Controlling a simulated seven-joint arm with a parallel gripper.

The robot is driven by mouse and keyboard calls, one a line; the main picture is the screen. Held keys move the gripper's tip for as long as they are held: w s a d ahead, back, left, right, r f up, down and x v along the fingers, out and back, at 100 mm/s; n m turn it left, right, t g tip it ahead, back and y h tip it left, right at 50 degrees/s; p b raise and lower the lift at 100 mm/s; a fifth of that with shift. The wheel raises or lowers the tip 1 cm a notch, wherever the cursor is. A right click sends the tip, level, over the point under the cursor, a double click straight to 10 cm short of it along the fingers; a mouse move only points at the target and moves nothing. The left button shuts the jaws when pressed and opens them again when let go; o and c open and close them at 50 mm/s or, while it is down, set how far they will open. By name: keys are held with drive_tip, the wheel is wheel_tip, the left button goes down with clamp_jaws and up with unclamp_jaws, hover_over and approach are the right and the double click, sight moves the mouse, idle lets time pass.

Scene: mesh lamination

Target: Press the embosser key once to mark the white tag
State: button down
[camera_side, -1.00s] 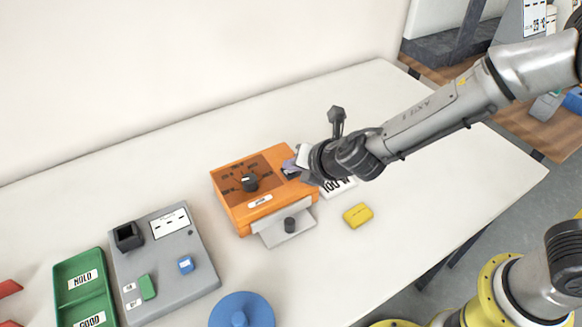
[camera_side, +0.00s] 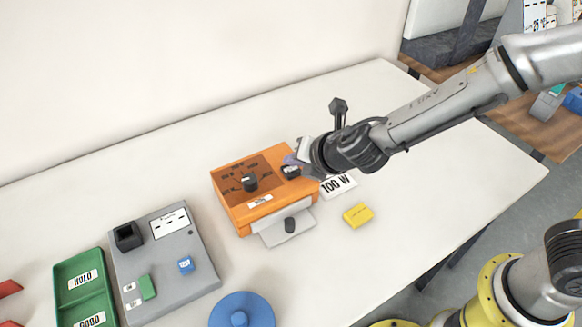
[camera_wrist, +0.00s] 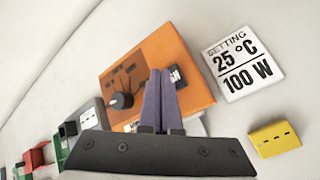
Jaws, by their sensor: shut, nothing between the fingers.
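My gripper (camera_side: 296,160) is shut and empty, over the right back part of the orange box; its two purple fingers lie together in the wrist view (camera_wrist: 161,82). A grey panel device (camera_side: 165,262) lies left of the box, with a black open-topped holder (camera_side: 129,235), a white label plate (camera_side: 170,222), a small blue block (camera_side: 186,265), a green block (camera_side: 147,287) and small white labels beside it. I cannot tell which part is the embosser key or which white piece is the tag. My gripper is well to the right of this panel.
The orange box (camera_side: 225,204) has a black dial (camera_side: 249,183), a dark display (camera_side: 291,171) and a grey tray with a black knob in front. A white setting card (camera_wrist: 257,88), a yellow block (camera_side: 358,215), a blue disc (camera_side: 255,312) and a green tray (camera_side: 82,253) lie around it.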

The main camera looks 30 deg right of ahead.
sight(294, 173)
drive_tip(key=shift+r, duration=2.55)
drive_tip(key=w+d+r+m+t, duration=0.1)
drive_tip(key=w+d+r+m, duration=0.1)
drive_tip(key=d+r, duration=0.4)
drive_tip(key=s+d+r+m+h, duration=0.2)
drive_tip(key=s+d+r+m, duration=0.35)
drive_tip(key=d, duration=0.35)
drive_tip(key=s+d+r+m+h, duration=0.2)
drive_tip(key=s+d+r+m, duration=0.3)
drive_tip(key=d, duration=0.5)
drive_tip(key=s+d+f+m+g, duration=0.1)
drive_tip(key=s+d+f+m, duration=0.1)
drive_tip(key=s+m, duration=0.35)
drive_tip(key=s+d+f+m+g, duration=0.1)
drive_tip(key=s+f+m, duration=0.1)
drive_tip(key=s+m, duration=0.4)
drive_tip(key=s+a+f+m+g+y, duration=0.2)
drive_tip(key=s+a+f+m+y, duration=0.1)
drive_tip(key=s, duration=0.4)
wheel_tip(294, 173, down, 2)
drive_tip(key=shift+s+a+f+m+g, duration=0.15)
drive_tip(key=shift+a+m+g, duration=0.15)
drive_tip(key=shift+a+m, duration=0.4)
